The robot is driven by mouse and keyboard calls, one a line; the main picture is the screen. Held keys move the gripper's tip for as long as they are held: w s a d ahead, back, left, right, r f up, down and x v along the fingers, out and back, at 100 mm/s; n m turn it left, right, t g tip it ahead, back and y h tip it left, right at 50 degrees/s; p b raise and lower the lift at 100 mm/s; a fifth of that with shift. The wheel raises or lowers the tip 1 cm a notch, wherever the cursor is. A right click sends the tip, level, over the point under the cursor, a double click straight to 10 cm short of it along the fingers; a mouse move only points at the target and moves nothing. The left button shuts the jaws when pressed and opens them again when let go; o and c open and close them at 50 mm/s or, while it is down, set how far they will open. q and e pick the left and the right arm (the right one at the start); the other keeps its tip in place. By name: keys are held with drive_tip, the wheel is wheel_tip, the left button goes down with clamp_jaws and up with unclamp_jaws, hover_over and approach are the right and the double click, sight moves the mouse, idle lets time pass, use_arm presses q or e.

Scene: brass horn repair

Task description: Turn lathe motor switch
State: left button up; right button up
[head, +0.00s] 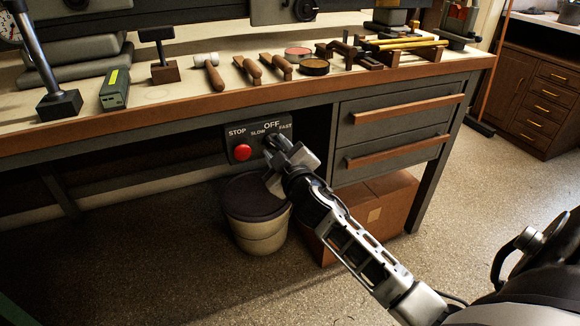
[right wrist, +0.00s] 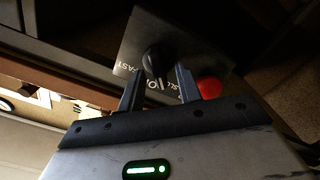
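The lathe motor switch panel (head: 262,128) is a dark plate under the bench's front edge, marked STOP, SLOW, OFF and FAST. Its red stop button (head: 242,152) is on the left; it also shows in the right wrist view (right wrist: 209,88). My right gripper (head: 272,142) is at the panel's right side and hides the knob in the head view. In the right wrist view the round black knob (right wrist: 158,57) sits between and just ahead of the fingertips (right wrist: 160,72), with narrow gaps on both sides. The fingers are apart. My left gripper is not in view.
The bench top (head: 150,108) above holds mallets, a green box (head: 115,88) and other tools. A lidded bucket (head: 255,215) stands below the panel, beside a cardboard box (head: 385,205). Drawers (head: 400,118) are right of the panel. The floor in front is clear.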

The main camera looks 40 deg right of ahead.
use_arm(q)
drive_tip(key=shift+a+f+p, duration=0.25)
drive_tip(key=shift+p, duration=0.15)
use_arm(e)
drive_tip(key=v, duration=1.5)
drive_tip(key=shift+a+r, duration=0.1)
